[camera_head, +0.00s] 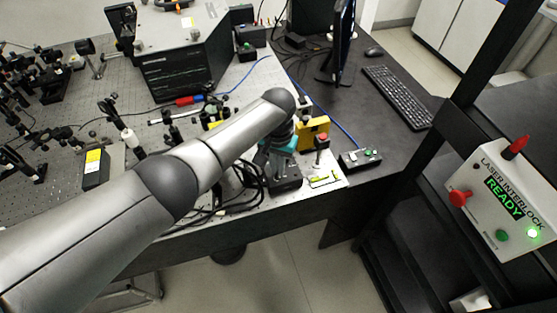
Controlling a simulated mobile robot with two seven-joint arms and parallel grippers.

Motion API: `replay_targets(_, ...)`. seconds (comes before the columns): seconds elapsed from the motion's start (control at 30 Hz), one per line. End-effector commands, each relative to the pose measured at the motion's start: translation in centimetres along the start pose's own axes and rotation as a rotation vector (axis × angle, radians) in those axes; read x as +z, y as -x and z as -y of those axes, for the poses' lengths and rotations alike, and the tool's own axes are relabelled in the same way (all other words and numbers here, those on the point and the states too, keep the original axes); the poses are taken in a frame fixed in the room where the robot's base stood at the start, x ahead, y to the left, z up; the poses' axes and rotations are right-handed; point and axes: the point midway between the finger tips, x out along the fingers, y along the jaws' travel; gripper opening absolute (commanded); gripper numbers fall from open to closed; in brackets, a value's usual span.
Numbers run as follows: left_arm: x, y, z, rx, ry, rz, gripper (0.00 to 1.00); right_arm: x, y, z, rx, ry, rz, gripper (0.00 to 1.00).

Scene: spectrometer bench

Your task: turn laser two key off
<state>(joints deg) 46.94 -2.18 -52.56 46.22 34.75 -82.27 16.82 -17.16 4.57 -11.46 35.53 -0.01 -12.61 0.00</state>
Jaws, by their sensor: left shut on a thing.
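My left arm reaches in from the left over the bench, and its wrist points down near the bench's front right corner. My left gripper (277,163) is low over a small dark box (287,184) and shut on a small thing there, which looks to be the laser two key. The key itself is hidden by the gripper and wrist, so its angle cannot be told. A yellow box (313,132) stands just right of the gripper, with a red-topped button post (322,141) in front of it. My right gripper is not in view.
Black cables (211,203) lie left of the dark box. A small control box with green buttons (360,158) sits to the right, before a keyboard (397,96) and monitor (342,40). The laser interlock panel (489,214) at right reads READY. Optics fill the bench's left.

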Motion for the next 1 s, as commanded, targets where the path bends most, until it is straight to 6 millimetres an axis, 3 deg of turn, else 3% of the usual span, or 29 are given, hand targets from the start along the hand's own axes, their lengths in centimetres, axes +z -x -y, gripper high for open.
replay_targets(0.5, 0.1, 0.2, 0.2, 0.003, 0.461, 0.000, 0.00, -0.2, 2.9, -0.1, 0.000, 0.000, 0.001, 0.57)
replay_targets(1.0, 0.0, 0.1, 0.4, 0.001, 0.672, -0.003, 0.00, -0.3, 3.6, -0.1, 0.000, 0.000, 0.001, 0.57)
